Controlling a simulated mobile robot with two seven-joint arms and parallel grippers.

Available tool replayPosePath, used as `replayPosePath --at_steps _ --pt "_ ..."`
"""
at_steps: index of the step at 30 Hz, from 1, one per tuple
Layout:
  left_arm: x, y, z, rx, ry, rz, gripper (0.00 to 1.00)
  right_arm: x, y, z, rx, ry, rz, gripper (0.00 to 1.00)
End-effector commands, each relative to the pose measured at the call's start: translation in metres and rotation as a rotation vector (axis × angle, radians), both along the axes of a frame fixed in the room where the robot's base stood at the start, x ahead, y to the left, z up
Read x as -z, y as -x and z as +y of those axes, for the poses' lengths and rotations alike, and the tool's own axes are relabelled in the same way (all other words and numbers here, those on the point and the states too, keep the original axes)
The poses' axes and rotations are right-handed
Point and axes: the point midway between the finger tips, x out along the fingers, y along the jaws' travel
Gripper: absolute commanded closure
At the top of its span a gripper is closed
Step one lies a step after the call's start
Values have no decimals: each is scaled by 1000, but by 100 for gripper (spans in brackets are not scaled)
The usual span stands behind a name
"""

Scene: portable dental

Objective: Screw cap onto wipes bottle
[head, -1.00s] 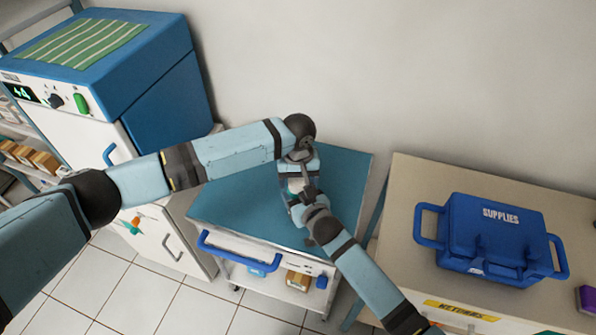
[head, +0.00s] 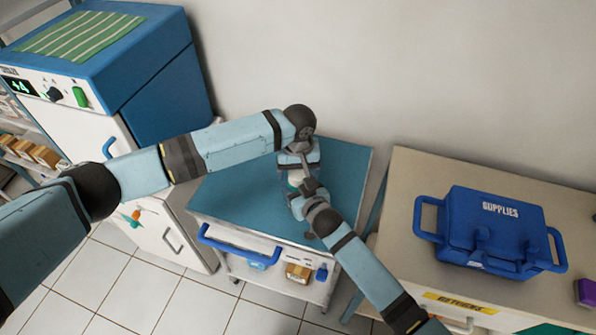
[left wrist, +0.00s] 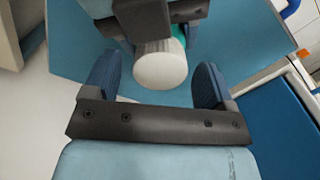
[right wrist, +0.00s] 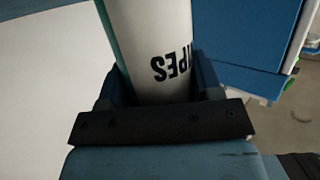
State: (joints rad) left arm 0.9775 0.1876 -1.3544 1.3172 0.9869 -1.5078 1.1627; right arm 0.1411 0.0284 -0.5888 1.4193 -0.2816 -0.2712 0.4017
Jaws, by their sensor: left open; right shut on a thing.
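The wipes bottle (right wrist: 150,45) is white with dark lettering and a green stripe. My right gripper (right wrist: 150,92) is shut around its body, as the right wrist view shows. In the left wrist view, a white round piece (left wrist: 160,66), which looks like the cap, sits between the spread fingers of my left gripper (left wrist: 153,85). Clear gaps show on both sides of it. A bit of green shows behind it; its seating on the bottle is hidden. In the head view, my left gripper (head: 297,160) and right gripper (head: 305,195) meet over the cart, mostly covering the bottle.
The cart's teal top (head: 235,200) is bare around the arms. A blue supplies case (head: 495,235) stands on the beige counter (head: 405,185) at right. A blue and white cabinet (head: 150,100) stands at left. The wall is close behind the cart.

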Motion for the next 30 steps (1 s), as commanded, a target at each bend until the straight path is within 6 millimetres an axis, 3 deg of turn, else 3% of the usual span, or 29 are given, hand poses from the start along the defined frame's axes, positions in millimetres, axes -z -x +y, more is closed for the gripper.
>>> replayPosePath --at_steps 9,16,19,26,30 --pt "-38 0 0 0 2 -2 22 0 0 0 0 0 0 100" --pt "-40 0 0 0 0 -1 22 0 0 0 0 0 0 100" --pt "-40 0 0 0 0 -1 1 0 0 0 0 0 0 100" --pt "-40 0 0 0 1 -1 0 0 0 0 0 0 0 100" --pt "-50 0 0 0 1 -1 0 0 0 0 0 0 0 100"
